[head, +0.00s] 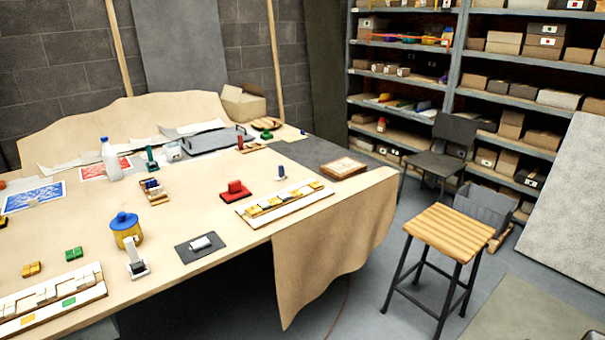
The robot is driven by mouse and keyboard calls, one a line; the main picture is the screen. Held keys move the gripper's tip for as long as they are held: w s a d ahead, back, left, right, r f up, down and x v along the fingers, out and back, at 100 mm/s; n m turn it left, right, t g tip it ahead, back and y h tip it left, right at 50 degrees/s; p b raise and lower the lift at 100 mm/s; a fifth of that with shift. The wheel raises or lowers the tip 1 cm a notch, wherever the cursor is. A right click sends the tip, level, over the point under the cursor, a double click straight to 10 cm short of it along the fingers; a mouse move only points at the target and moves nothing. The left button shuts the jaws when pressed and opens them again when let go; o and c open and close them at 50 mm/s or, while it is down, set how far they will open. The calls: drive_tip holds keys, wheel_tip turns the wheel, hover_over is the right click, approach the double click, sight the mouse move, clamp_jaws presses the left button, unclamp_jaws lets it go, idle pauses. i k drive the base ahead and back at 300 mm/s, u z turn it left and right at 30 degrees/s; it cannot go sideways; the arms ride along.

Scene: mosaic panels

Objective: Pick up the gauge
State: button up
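I cannot tell for certain which object is the gauge. A small grey upright piece on a white foot (136,258) stands near the front of the table (150,215). A similar green upright piece (151,160) stands farther back, and a small blue-topped piece (281,172) stands near the yellow tile panel. A small white device (173,151) sits by the grey tray. All are too small for me to read any dial or markings. My gripper is not in view.
A blue-lidded yellow jar (126,232), white bottle (110,160), red block (235,190) and dark pad (202,248) crowd the table. A panel with yellow tiles (285,204) lies near the right edge. A wooden stool (452,232) and dark chair (455,138) stand right, before shelves.

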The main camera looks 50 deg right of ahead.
sight(282, 176)
drive_tip(key=u, duration=1.15)
drive_tip(key=k, duration=0.1)
drive_tip(key=z, duration=2.7)
drive_tip(key=k, duration=0.95)
drive_tip(key=u, duration=0.15)
drive_tip(key=i, duration=0.7)
